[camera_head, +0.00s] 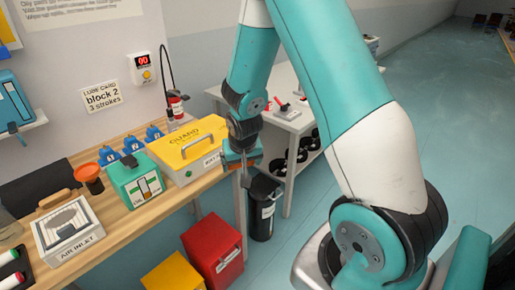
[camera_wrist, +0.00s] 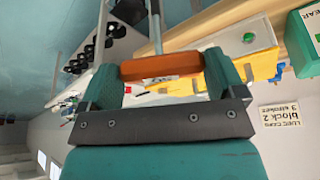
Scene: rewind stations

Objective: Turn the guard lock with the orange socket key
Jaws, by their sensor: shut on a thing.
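My gripper (camera_head: 241,158) is shut on the orange handle of the socket key (camera_wrist: 160,67). In the wrist view the handle lies across between the teal fingers, and its grey shaft (camera_wrist: 155,25) points away from my gripper. In the head view the shaft hangs down past the bench's front edge. The yellow guard (camera_head: 185,141) with a grey handle on top sits on the bench, just left of my gripper. It also shows in the wrist view (camera_wrist: 262,66). A small green spot (camera_head: 188,174) marks its front. I cannot make out the lock clearly; the key is apart from the guard.
A teal box (camera_head: 140,184) stands left of the guard on the wooden bench. A red bin (camera_head: 212,248), a yellow bin (camera_head: 172,274) and a black bin (camera_head: 262,212) stand on the floor below. A white table (camera_head: 297,117) is behind. Open floor lies to the right.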

